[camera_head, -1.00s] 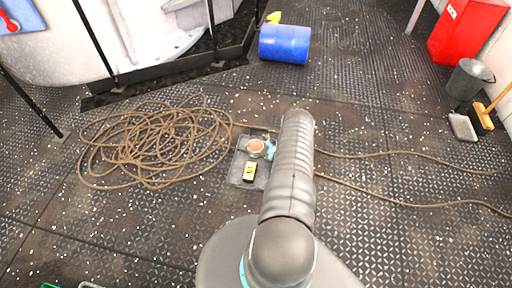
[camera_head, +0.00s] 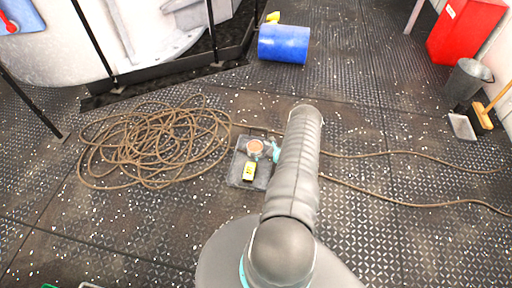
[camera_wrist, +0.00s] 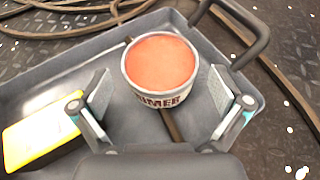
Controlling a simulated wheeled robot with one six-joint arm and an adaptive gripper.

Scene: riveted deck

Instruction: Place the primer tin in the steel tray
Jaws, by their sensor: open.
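The primer tin (camera_wrist: 160,65), a white tin with dark lettering and an orange-pink top, stands upright inside the grey steel tray (camera_wrist: 60,70). In the head view the tin (camera_head: 255,146) shows in the upper part of the tray (camera_head: 236,166), left of my arm. My gripper (camera_wrist: 161,90) is open, with one finger on each side of the tin and a visible gap to both. In the head view my gripper (camera_head: 273,152) is mostly hidden behind my arm. The underside of the tin is hidden.
A yellow and black box (camera_wrist: 40,133) lies in the tray beside the tin. A thin brown bar (camera_wrist: 171,123) runs under or behind the tin. A coiled hose (camera_head: 150,140) lies left of the tray. A blue drum (camera_head: 284,43) lies farther back, with clear deck between.

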